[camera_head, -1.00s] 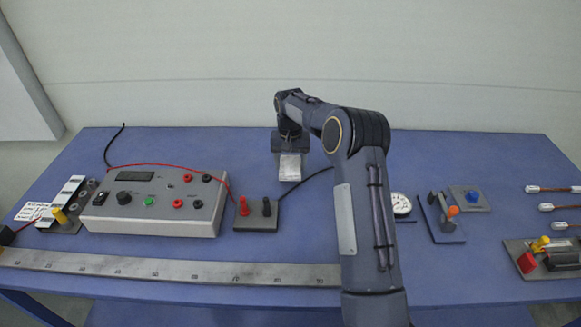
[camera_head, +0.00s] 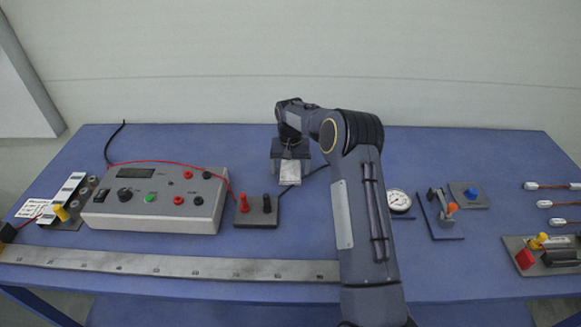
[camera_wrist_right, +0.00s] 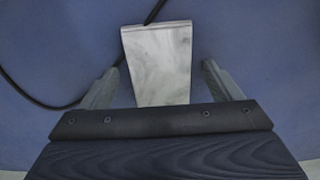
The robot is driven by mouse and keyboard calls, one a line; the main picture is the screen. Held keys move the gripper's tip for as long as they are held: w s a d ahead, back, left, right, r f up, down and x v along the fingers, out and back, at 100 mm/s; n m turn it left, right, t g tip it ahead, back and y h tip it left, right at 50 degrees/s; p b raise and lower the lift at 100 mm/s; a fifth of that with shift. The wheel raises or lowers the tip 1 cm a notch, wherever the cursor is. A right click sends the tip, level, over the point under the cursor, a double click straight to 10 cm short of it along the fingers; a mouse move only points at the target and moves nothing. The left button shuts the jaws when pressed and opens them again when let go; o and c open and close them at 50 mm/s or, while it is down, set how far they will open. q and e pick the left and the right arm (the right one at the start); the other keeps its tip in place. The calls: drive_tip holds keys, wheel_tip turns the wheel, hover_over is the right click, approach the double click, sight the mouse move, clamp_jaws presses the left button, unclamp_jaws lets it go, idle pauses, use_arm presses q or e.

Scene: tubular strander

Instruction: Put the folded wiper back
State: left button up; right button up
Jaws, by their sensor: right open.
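The folded wiper, a pale grey-white flat rectangular pad (camera_head: 289,172), lies on the blue table toward the back middle, behind the small black terminal block. In the right wrist view the wiper (camera_wrist_right: 160,62) lies between the two fingers of my right gripper (camera_wrist_right: 158,82). The fingers stand apart, with a gap on each side of the wiper. In the head view my right gripper (camera_head: 289,165) is over the wiper, pointing down, and hides part of it. A black cable runs by the wiper's end. My left gripper is not in view.
A grey meter box (camera_head: 157,198) with red leads stands to the left. A terminal block (camera_head: 256,210) is just in front. A steel ruler (camera_head: 170,265) lies along the front edge. A gauge (camera_head: 399,200) and lever switch (camera_head: 442,212) are to the right.

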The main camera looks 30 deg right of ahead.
sight(290, 170)
drive_tip(key=shift+r, duration=0.1)
wheel_tip(290, 170, up, 12)
drive_tip(key=b, duration=0.1)
drive_tip(key=s+a+r+n+t+y, duration=0.1)
drive_tip(key=s+a+r+t, duration=0.15)
drive_tip(key=s+r, duration=0.65)
drive_tip(key=s+a+r+n+t+y, duration=0.1)
drive_tip(key=s+a, duration=0.3)
drive_tip(key=s, duration=0.5)
drive_tip(key=s+a+n+t+y, duration=0.1)
drive_tip(key=s+a, duration=0.3)
drive_tip(key=s, duration=0.5)
drive_tip(key=s+a+f, duration=0.3)
drive_tip(key=s, duration=0.2)
drive_tip(key=s+a+f+n+t, duration=0.1)
drive_tip(key=s+a+f, duration=0.2)
drive_tip(key=s, duration=0.2)
drive_tip(key=shift+s+a+n+y, duration=0.2)
drive_tip(key=shift+s+n+y, duration=0.1)
drive_tip(key=shift+s+y, duration=0.1)
drive_tip(key=shift+f, duration=0.1)
